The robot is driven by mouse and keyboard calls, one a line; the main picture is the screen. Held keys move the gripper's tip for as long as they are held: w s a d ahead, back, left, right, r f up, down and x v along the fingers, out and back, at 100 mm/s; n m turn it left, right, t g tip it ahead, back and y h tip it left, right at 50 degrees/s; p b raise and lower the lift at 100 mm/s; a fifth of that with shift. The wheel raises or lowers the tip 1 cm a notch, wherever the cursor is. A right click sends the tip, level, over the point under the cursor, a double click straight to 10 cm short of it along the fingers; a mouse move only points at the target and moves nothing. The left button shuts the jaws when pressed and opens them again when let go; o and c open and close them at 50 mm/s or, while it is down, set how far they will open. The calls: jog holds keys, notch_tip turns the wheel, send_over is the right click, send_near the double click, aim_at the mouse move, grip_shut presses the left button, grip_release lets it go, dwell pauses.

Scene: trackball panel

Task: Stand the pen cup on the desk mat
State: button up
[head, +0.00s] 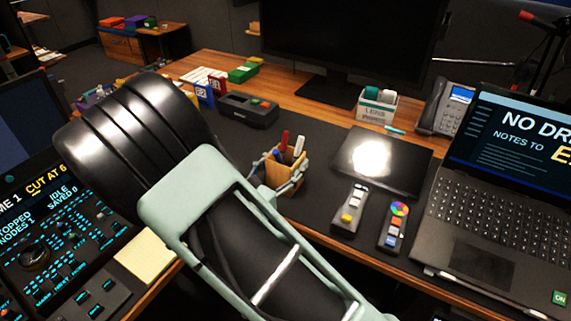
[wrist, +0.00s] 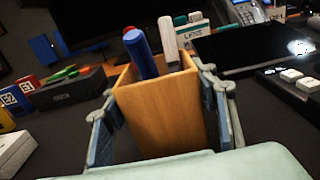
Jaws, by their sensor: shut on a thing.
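The pen cup (head: 277,175) is a square wooden holder with red, blue and white pens in it. My gripper (head: 280,178) is shut on it, with one finger on each side. In the wrist view the pen cup (wrist: 162,112) stands close to upright between the two fingers of my gripper (wrist: 162,125). The dark desk mat (head: 312,205) lies around and below the cup. The cup's base is hidden by my gripper, so I cannot tell whether it touches the mat.
A black tablet (head: 378,160) and two small remotes (head: 348,208) (head: 393,227) lie right of the cup. A laptop (head: 490,215) stands further right. A black box (head: 247,109) is behind the cup. A yellow notepad (head: 146,256) is at the front left. Bare mat shows between cup and tablet.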

jog(key=shift+f, duration=0.1)
jog(key=o, duration=1.2)
jog(key=shift+o, duration=0.2)
jog(key=v, duration=1.2)
jog(key=shift+b, duration=0.3)
